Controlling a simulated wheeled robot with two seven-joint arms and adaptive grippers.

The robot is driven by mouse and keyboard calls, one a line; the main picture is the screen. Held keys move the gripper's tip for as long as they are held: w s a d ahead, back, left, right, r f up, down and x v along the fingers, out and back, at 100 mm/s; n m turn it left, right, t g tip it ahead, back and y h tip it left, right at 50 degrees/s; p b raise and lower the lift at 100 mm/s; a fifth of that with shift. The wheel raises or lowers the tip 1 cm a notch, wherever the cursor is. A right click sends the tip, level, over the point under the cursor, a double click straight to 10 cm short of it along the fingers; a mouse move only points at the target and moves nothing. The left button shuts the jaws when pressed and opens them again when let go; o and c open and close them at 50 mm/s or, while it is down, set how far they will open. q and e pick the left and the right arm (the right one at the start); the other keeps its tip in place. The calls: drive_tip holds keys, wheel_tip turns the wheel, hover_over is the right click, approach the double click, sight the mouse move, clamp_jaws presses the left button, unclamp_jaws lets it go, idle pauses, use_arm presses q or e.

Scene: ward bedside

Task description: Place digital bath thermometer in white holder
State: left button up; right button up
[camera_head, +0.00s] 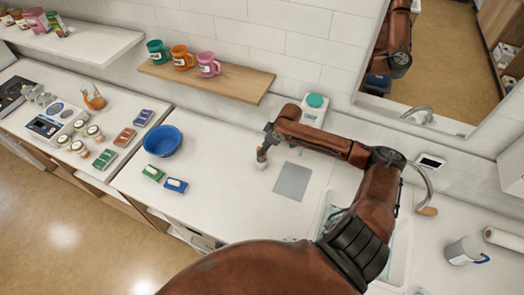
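My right arm reaches in from the bottom and bends back left over the counter. Its gripper (262,154) is small and points down, left of the grey mat (292,181). A small whitish piece shows at its fingertips; I cannot tell whether it is held or what it is. A white device with a dark screen (430,161) is at the back wall, right of my forearm; I cannot tell whether it is the thermometer. I cannot pick out the white holder for certain. My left gripper is not in view.
A blue basin (162,141), a green pack (153,173) and a blue pack (176,185) lie left. A white container with a green lid (314,108) stands behind my forearm. The sink (401,250) is partly hidden by my arm. Mugs (182,58) stand on a wooden shelf (235,82).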

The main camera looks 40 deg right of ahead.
drive_tip(key=v, duration=0.9)
drive_tip(key=shift+r+b, duration=0.25)
drive_tip(key=shift+b, duration=0.05)
drive_tip(key=shift+s+d, duration=0.1)
